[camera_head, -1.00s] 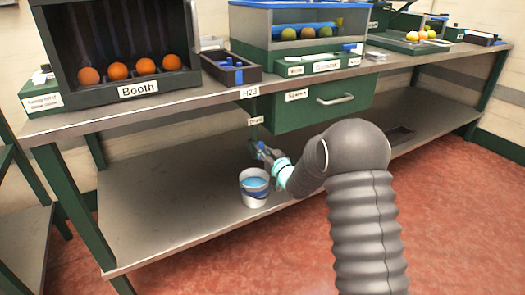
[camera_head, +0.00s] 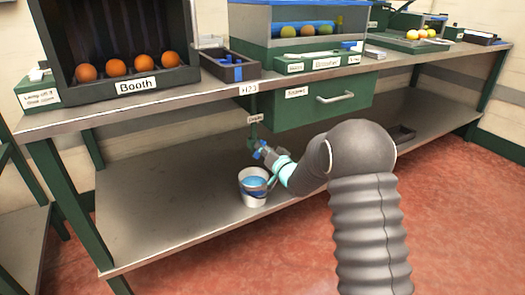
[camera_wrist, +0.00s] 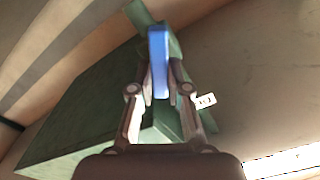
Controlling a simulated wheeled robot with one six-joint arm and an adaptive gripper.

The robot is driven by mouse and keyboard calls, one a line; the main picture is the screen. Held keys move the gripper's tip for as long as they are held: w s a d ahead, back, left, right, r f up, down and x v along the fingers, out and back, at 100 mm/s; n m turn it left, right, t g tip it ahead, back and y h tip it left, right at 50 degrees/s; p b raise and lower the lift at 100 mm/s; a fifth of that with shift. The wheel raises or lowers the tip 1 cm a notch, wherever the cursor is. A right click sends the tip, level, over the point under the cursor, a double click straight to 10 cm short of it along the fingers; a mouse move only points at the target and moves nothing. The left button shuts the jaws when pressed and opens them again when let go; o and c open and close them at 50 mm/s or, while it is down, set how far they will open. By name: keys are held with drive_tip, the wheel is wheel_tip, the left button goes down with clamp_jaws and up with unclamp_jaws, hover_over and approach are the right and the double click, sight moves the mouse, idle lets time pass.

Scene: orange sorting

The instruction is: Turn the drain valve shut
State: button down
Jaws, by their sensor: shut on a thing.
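The drain valve shows under the bench top as a green pipe (camera_head: 253,132) with a blue handle (camera_head: 260,149). In the wrist view the blue handle (camera_wrist: 158,62) stands between my fingertips, in front of the green valve body (camera_wrist: 139,14). My gripper (camera_wrist: 160,85) is shut on the blue handle. In the head view my gripper (camera_head: 268,153) is small and partly hidden by my own wrist. A white bucket (camera_head: 247,196) with blue water stands on the lower shelf, below the valve and just under my gripper.
A green drawer (camera_head: 300,112) with a metal handle hangs right of the valve. The bench top (camera_head: 190,97) is close above. Oranges sit in the booth (camera_head: 135,95) at the upper left. The lower shelf (camera_head: 170,200) is clear left of the bucket.

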drive_tip(key=m, duration=0.4)
drive_tip(key=m+p, duration=0.1)
drive_tip(key=m, duration=0.7)
drive_tip(key=shift+w+d+f, duration=0.2)
drive_tip(key=shift+d+f, duration=0.1)
drive_tip(key=shift+f, duration=0.1)
drive_tip(key=c, duration=1.1)
unclamp_jaws()
drive_tip(key=shift+c, duration=0.2)
drive_tip(key=v, duration=1.2)
